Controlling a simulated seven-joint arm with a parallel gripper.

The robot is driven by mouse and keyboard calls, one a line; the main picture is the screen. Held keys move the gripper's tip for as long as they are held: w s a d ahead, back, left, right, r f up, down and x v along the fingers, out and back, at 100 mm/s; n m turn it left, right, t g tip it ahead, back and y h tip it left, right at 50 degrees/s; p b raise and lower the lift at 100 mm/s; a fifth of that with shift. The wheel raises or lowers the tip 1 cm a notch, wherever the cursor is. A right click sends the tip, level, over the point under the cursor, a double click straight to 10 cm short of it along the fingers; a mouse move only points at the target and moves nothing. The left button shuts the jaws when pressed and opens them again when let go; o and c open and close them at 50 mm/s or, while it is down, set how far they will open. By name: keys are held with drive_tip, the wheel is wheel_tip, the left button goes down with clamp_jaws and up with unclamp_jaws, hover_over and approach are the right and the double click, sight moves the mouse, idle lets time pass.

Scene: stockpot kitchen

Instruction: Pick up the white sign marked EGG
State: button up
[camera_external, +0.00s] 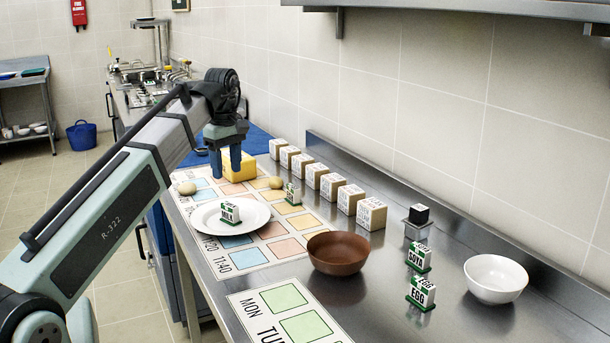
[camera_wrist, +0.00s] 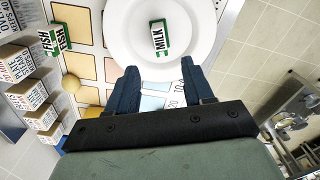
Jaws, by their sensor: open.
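The white sign marked EGG (camera_external: 421,292), with green edges and a green base, stands upright on the steel counter at the front right in the external view. It does not show in the wrist view. My gripper (camera_external: 230,172) is open and empty above the far end of the chart, well to the left of and behind the EGG sign. In the wrist view its two blue fingers (camera_wrist: 163,88) stand apart near the edge of the white plate, with nothing between them.
A similar sign marked CORN (camera_external: 419,257) stands just behind EGG. A white bowl (camera_external: 495,278) is to its right, a brown bowl (camera_external: 338,252) to its left. A MILK sign (camera_external: 230,212) stands on the plate (camera_external: 205,219). Wooden blocks (camera_external: 371,214) line the back.

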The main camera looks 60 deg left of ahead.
idle(0.3)
drive_tip(key=m, duration=0.4)
hover_over(420, 279)
drive_tip(key=shift+f, duration=6.3)
clamp_jaws()
